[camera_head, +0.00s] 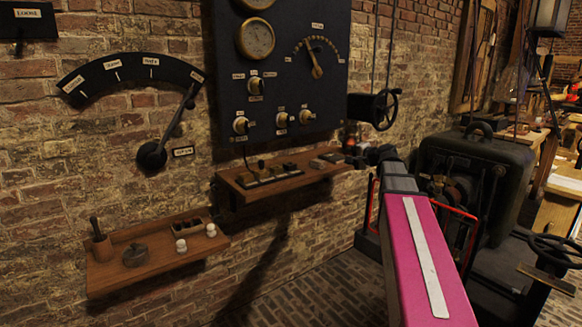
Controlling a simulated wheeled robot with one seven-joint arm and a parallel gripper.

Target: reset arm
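My arm shows at the right of centre, its pink link with a pale stripe rising from the bottom edge. At its far end is a dark wrist and gripper (365,156), small and close in the picture to the right end of the upper wooden shelf (282,183). The fingers are too small and dark to make out, so I cannot tell whether they are open or hold anything. I cannot tell whether the gripper touches the shelf.
A dial panel (290,60) and lever (165,140) are on the brick wall. A dark machine (480,180) stands right.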

